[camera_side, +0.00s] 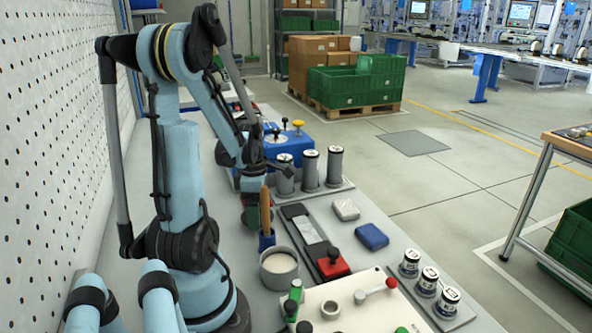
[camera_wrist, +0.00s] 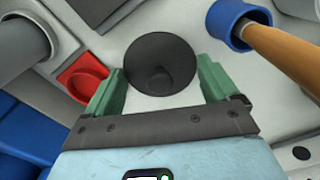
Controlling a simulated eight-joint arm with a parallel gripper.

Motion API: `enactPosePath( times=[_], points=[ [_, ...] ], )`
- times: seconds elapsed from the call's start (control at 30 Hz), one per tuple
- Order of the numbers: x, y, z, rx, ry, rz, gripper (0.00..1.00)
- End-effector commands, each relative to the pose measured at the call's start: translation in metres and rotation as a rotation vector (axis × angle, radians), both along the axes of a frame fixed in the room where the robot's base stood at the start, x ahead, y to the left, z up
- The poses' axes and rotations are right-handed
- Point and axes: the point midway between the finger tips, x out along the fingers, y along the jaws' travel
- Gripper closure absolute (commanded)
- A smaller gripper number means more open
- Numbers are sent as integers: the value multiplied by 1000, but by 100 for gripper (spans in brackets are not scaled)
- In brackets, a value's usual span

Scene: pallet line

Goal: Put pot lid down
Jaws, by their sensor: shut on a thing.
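The pot lid (camera_wrist: 150,50) is a dark round disc with a small knob, in the middle of the wrist view. My gripper (camera_wrist: 161,72) has its green fingers at the two sides of the lid, closed on its rim. In the side view my gripper (camera_side: 255,216) is low behind the wooden handle, and the lid is mostly hidden there. An open grey pot (camera_side: 279,277) with a pale inside stands nearer the camera. I cannot tell whether the lid touches anything below.
A blue holder with a wooden handle (camera_side: 265,212) stands close beside my gripper. Grey cylinders (camera_side: 310,170) stand behind it. A red block with a black knob (camera_side: 332,267), a blue box (camera_side: 371,236) and a pale board (camera_side: 345,312) lie to the right and front.

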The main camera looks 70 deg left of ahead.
Motion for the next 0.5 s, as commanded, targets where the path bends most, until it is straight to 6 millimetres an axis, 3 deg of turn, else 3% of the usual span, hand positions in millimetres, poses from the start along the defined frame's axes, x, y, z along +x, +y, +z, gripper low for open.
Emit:
enactPosePath(
  times=[0.2, 0.5],
  points=[
    [0, 0, -19, 0, 0, 0, 41],
    [0, 0, -21, 0, 0, 0, 41]
  ],
)
